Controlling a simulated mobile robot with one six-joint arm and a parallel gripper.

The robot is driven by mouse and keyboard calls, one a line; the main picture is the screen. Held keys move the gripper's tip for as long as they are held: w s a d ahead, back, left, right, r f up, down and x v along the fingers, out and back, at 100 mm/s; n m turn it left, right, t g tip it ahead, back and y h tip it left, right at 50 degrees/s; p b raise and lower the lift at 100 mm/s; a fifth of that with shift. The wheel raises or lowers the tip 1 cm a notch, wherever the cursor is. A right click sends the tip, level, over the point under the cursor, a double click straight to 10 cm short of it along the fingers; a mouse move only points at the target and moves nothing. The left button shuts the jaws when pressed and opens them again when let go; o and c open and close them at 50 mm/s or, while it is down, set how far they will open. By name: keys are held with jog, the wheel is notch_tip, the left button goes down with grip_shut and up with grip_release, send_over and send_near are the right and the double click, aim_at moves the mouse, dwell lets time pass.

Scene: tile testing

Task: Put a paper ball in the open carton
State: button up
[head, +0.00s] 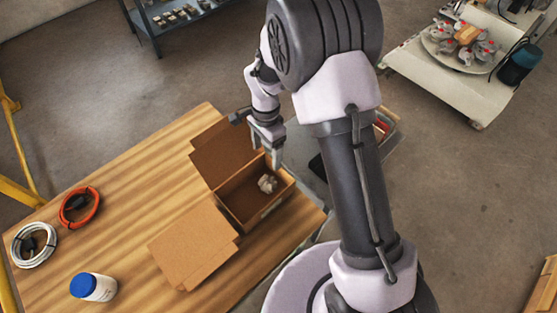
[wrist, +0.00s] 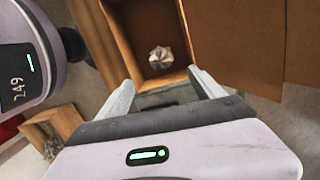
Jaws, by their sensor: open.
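The open carton (head: 270,213) stands near the right end of the wooden table, its brown flaps spread to both sides. A crumpled whitish paper ball (head: 267,184) lies inside on its floor. In the wrist view the paper ball (wrist: 161,57) shows inside the carton (wrist: 205,22), ahead of my fingertips and apart from them. My gripper (head: 275,160) is above the carton's far side, fingers pointing down. In the wrist view my gripper (wrist: 160,82) is open with nothing between its fingers.
On the wooden table (head: 130,180) lie an orange cable coil (head: 80,207), a white cable coil (head: 34,245) and a blue-lidded white jar (head: 93,287). A bin with red contents (head: 384,127) is partly hidden behind my arm. The table's middle is clear.

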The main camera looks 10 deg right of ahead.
jog(key=s+d+r+n+t+y, duration=0.15)
jog(key=s+r, duration=0.25)
jog(key=r, duration=0.7)
jog(key=s+d+r+n+t, duration=0.2)
jog(key=s+d+r, duration=0.1)
jog(key=r, duration=0.7)
jog(key=s+d+r+n+t, duration=0.2)
jog(key=s+r+n+t, duration=0.2)
jog(key=s, duration=0.9)
notch_tip(320, 180, up, 3)
jog(key=shift+s+f, duration=0.1)
jog(key=shift+s, duration=0.3)
